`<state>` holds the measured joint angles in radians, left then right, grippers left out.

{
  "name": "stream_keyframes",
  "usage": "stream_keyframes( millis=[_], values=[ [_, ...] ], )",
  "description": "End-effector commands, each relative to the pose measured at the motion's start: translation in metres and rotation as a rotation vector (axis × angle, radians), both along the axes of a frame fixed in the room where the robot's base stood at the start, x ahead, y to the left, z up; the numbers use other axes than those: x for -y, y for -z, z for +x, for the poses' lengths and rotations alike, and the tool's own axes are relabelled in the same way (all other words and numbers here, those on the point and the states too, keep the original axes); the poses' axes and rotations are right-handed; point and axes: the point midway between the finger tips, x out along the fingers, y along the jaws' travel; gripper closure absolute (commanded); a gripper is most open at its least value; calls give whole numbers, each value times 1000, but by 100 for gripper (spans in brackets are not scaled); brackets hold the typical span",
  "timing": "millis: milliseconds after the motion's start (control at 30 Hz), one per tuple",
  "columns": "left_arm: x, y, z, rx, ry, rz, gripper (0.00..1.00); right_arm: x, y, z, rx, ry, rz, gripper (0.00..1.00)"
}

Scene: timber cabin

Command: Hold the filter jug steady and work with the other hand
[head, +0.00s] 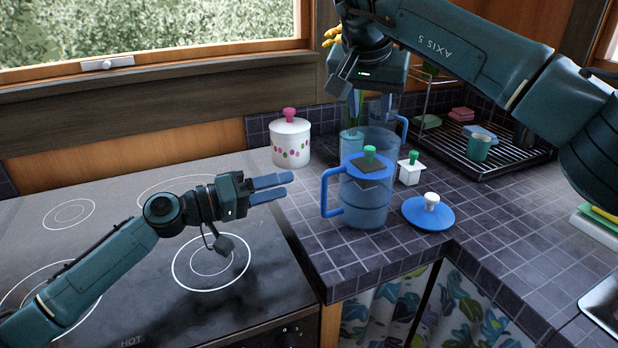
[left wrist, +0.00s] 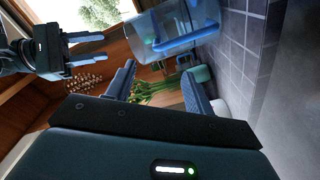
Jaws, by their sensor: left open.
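The clear blue jug (head: 364,203) stands upright on the tiled counter, its blue handle to the left. A second clear blue jug (head: 372,141) stands behind. My left gripper (head: 282,187) is open and empty, left of the front jug's handle. A clear jug (left wrist: 180,28) shows beyond its fingers in the left wrist view; I cannot tell which. My right gripper (left wrist: 98,47) looks open there; in the head view its fingertips are unclear.
A white dotted canister with a pink knob (head: 290,142) stands behind left. A small white piece with a green knob (head: 410,168) is right of the front jug. A dish rack (head: 483,165) holds a cup.

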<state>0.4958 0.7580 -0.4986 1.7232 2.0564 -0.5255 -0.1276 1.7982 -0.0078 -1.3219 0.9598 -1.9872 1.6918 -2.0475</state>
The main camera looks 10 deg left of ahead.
Motion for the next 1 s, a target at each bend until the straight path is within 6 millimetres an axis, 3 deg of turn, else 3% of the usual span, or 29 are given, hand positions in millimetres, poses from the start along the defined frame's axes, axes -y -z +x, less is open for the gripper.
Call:
stream_keyframes(
  millis=[300,500,1000],
  values=[
    [52,-1,37,1,0,-2,47,0,0,0,0,0,0,64],
    [75,0,53,0,-1,-1,47,0,0,0,0,0,0,64],
    [85,0,60,-1,-2,1,50,0,0,0,0,0,0,64]
  ],
)
